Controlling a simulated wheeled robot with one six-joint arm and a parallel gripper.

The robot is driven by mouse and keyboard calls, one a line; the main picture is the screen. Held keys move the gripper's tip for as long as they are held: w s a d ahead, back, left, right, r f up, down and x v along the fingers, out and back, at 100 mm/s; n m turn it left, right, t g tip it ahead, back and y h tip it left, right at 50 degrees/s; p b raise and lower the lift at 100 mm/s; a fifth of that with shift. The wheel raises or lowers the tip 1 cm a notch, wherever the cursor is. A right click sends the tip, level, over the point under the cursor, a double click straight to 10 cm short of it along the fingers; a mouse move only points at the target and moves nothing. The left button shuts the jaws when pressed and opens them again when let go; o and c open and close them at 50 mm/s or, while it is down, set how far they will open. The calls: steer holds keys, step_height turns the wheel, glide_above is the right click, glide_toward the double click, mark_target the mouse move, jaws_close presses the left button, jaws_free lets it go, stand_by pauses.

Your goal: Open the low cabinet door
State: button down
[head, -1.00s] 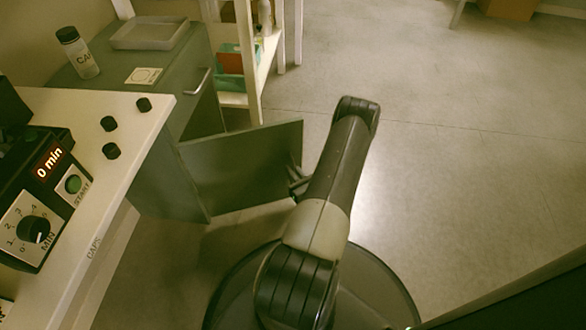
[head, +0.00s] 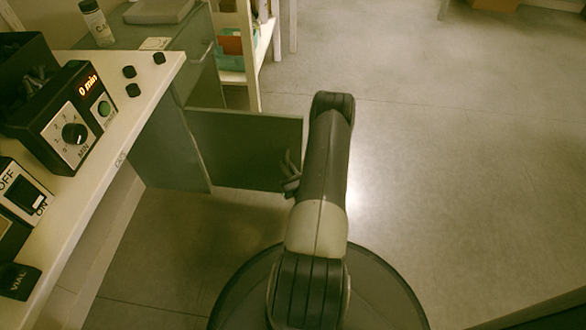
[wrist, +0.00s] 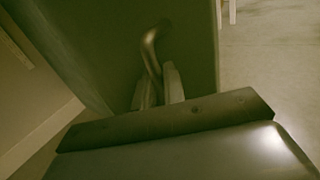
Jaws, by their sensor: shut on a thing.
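The low cabinet door (head: 243,140) is a dark green-grey panel. It stands swung well out from the low cabinet (head: 178,145), to the right of it in the head view. My gripper (head: 290,180) is at the door's outer part, partly hidden by my arm. In the wrist view my gripper (wrist: 156,92) is shut on the bent metal door handle (wrist: 151,48), with the door face (wrist: 100,40) behind it. The cabinet's inside is hidden.
A white bench (head: 135,105) with a timer box (head: 68,115) and several black caps runs along the left. A cream shelf rack (head: 247,55) stands behind the door. The floor (head: 450,170) to the right is clear.

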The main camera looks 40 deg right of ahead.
steer(key=shift+w+a, duration=0.1)
steer(key=shift+a, duration=0.2)
steer(key=c, duration=1.6)
jaws_free()
steer(key=shift+w, duration=0.1)
steer(key=shift+c, duration=0.2)
steer(key=shift+s, duration=0.2)
steer(key=p+v, duration=0.3)
steer(key=v, duration=0.7)
steer(key=shift+s, duration=0.25)
steer(key=shift+w, duration=0.1)
